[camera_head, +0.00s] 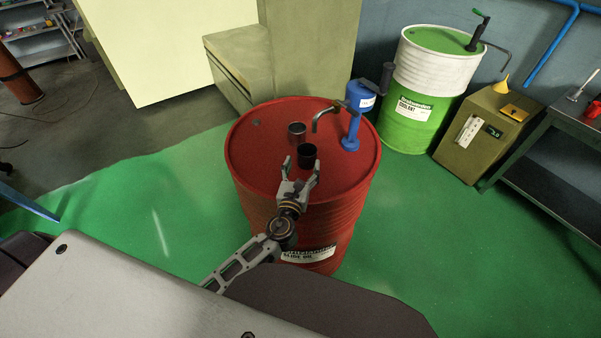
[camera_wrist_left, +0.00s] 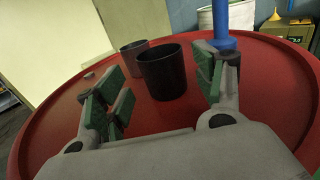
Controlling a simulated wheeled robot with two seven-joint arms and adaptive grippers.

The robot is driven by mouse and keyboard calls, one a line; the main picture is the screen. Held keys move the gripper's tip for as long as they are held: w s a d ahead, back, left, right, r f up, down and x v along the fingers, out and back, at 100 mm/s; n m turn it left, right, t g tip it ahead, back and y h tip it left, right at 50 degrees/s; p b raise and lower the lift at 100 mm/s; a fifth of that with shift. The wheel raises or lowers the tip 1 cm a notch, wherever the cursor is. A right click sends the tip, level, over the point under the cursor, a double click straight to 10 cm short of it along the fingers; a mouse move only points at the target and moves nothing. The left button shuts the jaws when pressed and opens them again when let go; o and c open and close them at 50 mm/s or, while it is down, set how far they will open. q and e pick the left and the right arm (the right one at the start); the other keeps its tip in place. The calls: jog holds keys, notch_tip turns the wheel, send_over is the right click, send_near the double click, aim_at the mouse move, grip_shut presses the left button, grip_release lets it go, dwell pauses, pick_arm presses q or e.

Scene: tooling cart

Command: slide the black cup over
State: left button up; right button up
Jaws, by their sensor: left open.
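The black cup (camera_head: 307,154) stands upright on top of the red drum (camera_head: 262,150). In the left wrist view the black cup (camera_wrist_left: 163,74) is ahead of and between my open fingers, with gaps on both sides. My left gripper (camera_head: 302,169) is open and empty, just on the near side of the cup; its green-padded fingers also show in the left wrist view (camera_wrist_left: 160,88). I cannot tell whether a finger touches the cup. My right gripper is in neither view.
A grey metal cup (camera_head: 296,131) stands just behind the black cup, to its left. A blue hand pump (camera_head: 354,120) with a curved spout rises from the drum's right side. A green and white drum (camera_head: 408,118) stands farther back.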

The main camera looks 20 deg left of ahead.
aim_at(309, 146)
pick_arm(q)
jog(key=shift+w, duration=0.85)
jog(key=shift+w+a, duration=0.15)
jog(key=shift+w, duration=1.35)
jog(key=shift+w+a, duration=0.1)
jog(key=shift+w, duration=0.65)
jog(key=shift+w+a+p, duration=0.15)
jog(key=shift+w+p, duration=0.2)
jog(key=shift+w, duration=1.65)
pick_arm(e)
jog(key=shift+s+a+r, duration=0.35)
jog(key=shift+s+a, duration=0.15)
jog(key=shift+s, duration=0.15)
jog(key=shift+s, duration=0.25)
pick_arm(q)
jog(key=c, duration=0.9)
jog(key=shift+o, duration=0.2)
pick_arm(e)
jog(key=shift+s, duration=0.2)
